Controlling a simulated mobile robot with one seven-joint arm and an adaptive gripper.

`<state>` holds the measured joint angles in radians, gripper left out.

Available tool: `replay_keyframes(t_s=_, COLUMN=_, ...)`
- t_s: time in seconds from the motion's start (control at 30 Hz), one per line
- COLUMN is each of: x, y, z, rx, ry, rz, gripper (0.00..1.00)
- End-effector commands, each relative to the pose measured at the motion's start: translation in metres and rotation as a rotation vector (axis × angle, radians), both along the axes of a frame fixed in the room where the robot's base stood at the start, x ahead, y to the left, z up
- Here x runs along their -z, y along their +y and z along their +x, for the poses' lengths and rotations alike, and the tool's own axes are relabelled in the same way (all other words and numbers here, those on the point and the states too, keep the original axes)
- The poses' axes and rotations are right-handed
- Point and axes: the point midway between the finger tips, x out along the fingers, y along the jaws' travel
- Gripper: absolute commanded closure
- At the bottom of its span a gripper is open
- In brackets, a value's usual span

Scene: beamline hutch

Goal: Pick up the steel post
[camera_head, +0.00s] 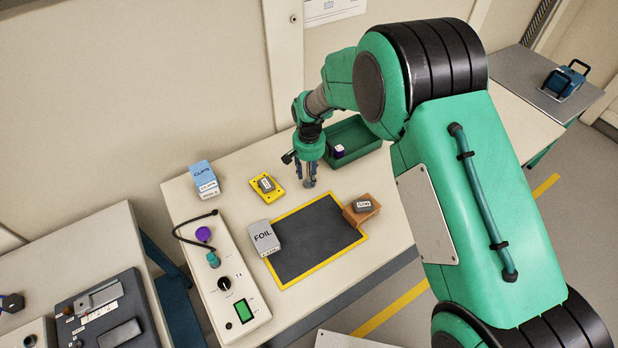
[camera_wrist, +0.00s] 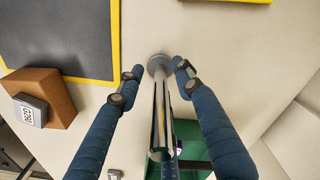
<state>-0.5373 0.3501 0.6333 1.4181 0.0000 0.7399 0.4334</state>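The steel post (camera_wrist: 160,110) is a shiny upright rod on a round grey base, standing on the table. In the wrist view it lies between the two blue fingers of my gripper (camera_wrist: 158,68), with a gap showing on both sides. The fingers are apart, so my gripper is open around the post. In the head view my gripper (camera_head: 307,173) points down at the back of the table, and the post (camera_head: 311,181) is mostly hidden among the fingers.
A green bin (camera_head: 352,131) stands close behind, with a small item inside. A yellow tray (camera_head: 264,196) with a small box is to the left. In front lie a black mat (camera_head: 312,240), a FOIL box (camera_head: 263,238) and a brown block (camera_head: 353,217) bearing a small box.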

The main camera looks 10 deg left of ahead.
Motion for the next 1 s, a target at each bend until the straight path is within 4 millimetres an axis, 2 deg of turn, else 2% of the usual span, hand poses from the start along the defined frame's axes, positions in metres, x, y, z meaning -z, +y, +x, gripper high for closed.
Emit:
replay_keyframes(t_s=0.4, x=-0.0003, y=-0.0001, z=-0.0001, rx=0.0, ry=0.0, rz=0.0, gripper=0.66)
replay_keyframes(t_s=0.57, x=-0.0002, y=-0.0001, z=-0.0002, rx=0.0, ry=0.0, rz=0.0, gripper=0.98)
replay_keyframes(t_s=0.6, x=-0.0002, y=-0.0001, z=-0.0002, rx=0.0, ry=0.0, rz=0.0, gripper=1.0)
replay_keyframes(t_s=1.0, x=-0.0025, y=0.0001, z=0.0002, rx=0.0, ry=-0.001, rz=0.0, gripper=1.0)
